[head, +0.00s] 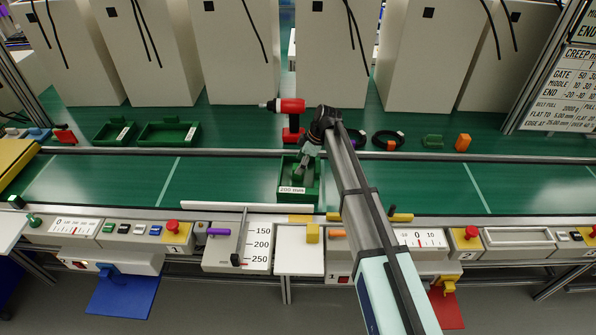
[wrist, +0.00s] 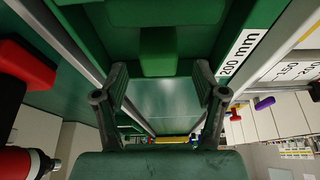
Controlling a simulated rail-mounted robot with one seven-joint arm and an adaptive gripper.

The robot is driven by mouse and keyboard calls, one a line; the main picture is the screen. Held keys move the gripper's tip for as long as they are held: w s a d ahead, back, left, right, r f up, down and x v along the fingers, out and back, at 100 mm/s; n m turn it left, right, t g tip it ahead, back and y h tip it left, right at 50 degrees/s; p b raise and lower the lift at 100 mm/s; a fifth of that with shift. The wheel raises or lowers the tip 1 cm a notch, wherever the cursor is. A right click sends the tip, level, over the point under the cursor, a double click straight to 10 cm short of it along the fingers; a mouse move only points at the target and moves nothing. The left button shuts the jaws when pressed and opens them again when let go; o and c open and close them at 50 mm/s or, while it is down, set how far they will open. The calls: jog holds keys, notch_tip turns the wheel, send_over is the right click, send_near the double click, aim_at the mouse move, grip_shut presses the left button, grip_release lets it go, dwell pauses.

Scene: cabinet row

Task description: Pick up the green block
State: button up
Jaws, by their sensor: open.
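A green bin (head: 285,190) labelled 200 mm stands on the belt at the middle of the head view. My gripper (head: 303,172) reaches down into it. In the wrist view my gripper (wrist: 158,88) is open, with its two fingers apart and nothing held between them. A green block-like shape (wrist: 158,55) shows just beyond the fingertips, within the green bin walls. Its colour blends with the bin, so its edges are hard to tell. In the head view my gripper and arm hide most of the bin's inside.
A red-and-black drill (head: 291,112) stands behind the bin. Green trays (head: 168,133) lie back left. Another green block (head: 14,201) sits far left. The belt is clear either side.

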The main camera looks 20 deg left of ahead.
jog(key=shift+p+x, duration=1.2)
jog(key=shift+x, duration=1.45)
jog(key=c, duration=1.3)
